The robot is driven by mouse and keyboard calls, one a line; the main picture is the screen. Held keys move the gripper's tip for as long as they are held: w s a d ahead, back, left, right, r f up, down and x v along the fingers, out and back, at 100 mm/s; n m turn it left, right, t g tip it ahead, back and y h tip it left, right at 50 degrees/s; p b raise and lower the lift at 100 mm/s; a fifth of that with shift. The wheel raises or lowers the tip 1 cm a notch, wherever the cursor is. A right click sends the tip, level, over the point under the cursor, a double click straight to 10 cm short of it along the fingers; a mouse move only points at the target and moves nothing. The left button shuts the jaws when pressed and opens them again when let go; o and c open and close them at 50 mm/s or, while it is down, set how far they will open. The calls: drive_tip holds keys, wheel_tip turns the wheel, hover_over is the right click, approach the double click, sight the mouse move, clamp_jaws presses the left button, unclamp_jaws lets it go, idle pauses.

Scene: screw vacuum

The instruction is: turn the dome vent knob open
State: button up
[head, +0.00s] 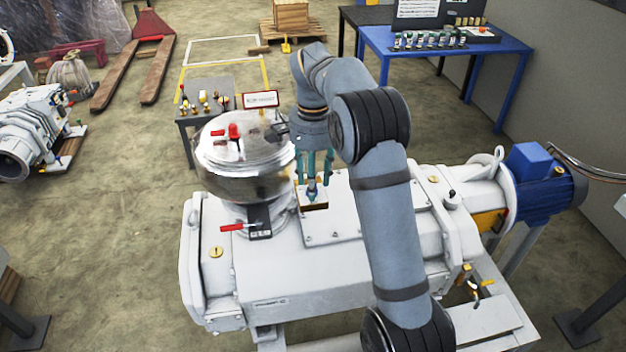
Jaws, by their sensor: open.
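A shiny metal dome (245,178) stands on the left part of the large white pump (330,265). A small red part (234,131) sits upright on top of the dome; it looks like the vent knob, but its setting is too small to tell. My gripper (313,190) points down just right of the dome, apart from the red part. Its teal fingers are open around or just in front of a small bluish fitting on a cream-and-brass block (314,204); I cannot tell whether they touch it.
A red-handled valve (232,228) sits below the dome's front. A small sign (261,99) stands behind the dome. A small table with brass parts (207,100) is behind left. A blue motor (545,178) is at the pump's right end. A blue bench (440,42) stands at the back.

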drive_tip(key=shift+s, duration=0.1)
drive_tip(key=shift+r, duration=3.75)
drive_tip(key=shift+f, duration=0.1)
wheel_tip(320, 180, down, 7)
drive_tip(key=shift+f, duration=0.15)
drive_tip(key=shift+n, duration=0.4)
